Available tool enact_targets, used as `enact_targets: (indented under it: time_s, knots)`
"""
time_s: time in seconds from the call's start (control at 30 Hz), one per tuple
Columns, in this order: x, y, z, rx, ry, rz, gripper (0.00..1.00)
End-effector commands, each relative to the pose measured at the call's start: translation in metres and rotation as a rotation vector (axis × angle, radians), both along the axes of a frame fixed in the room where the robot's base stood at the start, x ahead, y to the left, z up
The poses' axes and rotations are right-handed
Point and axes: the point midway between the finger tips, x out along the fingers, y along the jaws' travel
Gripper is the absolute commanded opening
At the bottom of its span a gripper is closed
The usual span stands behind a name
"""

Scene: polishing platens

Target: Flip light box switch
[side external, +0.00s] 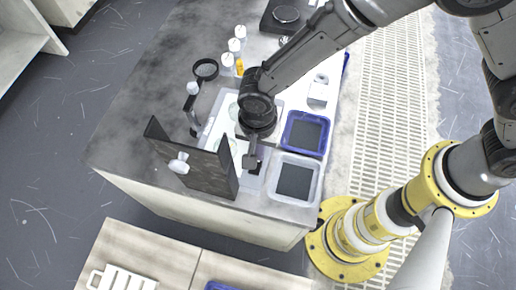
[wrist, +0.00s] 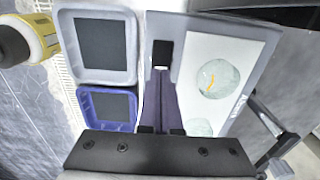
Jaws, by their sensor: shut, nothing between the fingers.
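The light box (wrist: 247,48) is a flat grey-framed box with a lit white face. Two round pale discs lie on the face, one with an orange streak (wrist: 217,78). A black switch (wrist: 162,53) sits on the frame's strip left of the lit face in the wrist view. My gripper (wrist: 162,74) is shut and empty, its fingertips right beside the switch; I cannot tell whether they touch it. In the side view my gripper (side external: 250,162) points down at the near end of the light box, and my arm hides part of the box.
A white tray (side external: 318,177) and a blue tray (side external: 322,146), each with a dark pad, stand right of my gripper. A dark upright panel (side external: 192,160) stands close on the left. A magnifier (side external: 206,69) and white bottles (side external: 234,45) stand farther back.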

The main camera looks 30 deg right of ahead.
Motion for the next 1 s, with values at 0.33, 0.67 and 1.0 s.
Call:
enact_targets:
  time_s: [0.33, 0.67, 1.0]
  knots:
    - [0.0, -0.001, -0.003, 0.0, 0.0, 0.0, 0.0]
    - [-0.008, 0.008, 0.002, 0.001, -0.001, 0.0, 0.0]
    - [-0.01, 0.01, 0.003, 0.0, 0.0, 0.0, 0.0]
